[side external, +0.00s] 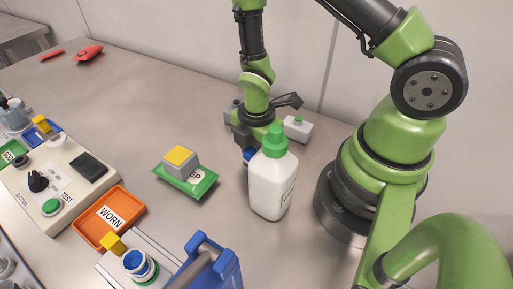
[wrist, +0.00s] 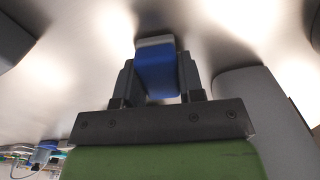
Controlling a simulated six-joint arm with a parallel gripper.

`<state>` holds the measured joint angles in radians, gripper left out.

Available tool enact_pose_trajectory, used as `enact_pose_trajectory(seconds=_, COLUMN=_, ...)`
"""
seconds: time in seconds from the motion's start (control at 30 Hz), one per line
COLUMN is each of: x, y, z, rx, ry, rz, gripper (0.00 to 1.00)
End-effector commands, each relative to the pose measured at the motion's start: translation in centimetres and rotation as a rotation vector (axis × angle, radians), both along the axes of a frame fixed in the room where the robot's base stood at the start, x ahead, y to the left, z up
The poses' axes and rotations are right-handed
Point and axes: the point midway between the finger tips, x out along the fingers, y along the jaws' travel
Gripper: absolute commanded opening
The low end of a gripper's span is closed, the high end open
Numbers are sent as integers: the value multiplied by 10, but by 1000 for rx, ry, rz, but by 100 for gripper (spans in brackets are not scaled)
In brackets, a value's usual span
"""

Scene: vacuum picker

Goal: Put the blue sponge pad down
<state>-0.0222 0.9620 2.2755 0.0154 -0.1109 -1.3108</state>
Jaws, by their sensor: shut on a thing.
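The blue sponge pad (wrist: 157,72) with a pale grey end sits between the two fingers of my gripper (wrist: 157,84) in the wrist view. My gripper is shut on it. In the side view my gripper (side external: 244,143) points down behind a white bottle with a green cap (side external: 270,185). Only a small blue bit of the pad (side external: 248,155) shows there, left of the bottle; the rest is hidden. I cannot tell whether the pad touches the table.
A green packet (side external: 204,190) with a yellow-topped grey block (side external: 180,160) lies left of the bottle. An orange WORN tray (side external: 83,232), a test box (side external: 62,203) and a blue caddy (side external: 228,272) stand nearer. A white box (side external: 298,130) is behind the bottle. The back left table is mostly clear.

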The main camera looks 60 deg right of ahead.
Motion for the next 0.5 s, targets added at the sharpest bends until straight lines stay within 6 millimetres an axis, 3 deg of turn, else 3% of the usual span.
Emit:
enact_pose_trajectory(seconds=0.2, x=0, y=0, z=-4, rx=0, ry=1, rz=1, gripper=13)
enact_pose_trajectory(seconds=0.23, x=0, y=0, z=-4, rx=0, ry=1, rz=1, gripper=38)
enact_pose_trajectory(seconds=0.33, x=0, y=0, z=-4, rx=0, ry=0, rz=1, gripper=61)
enact_pose_trajectory(seconds=0.5, x=0, y=0, z=-3, rx=0, ry=0, rz=1, gripper=61)
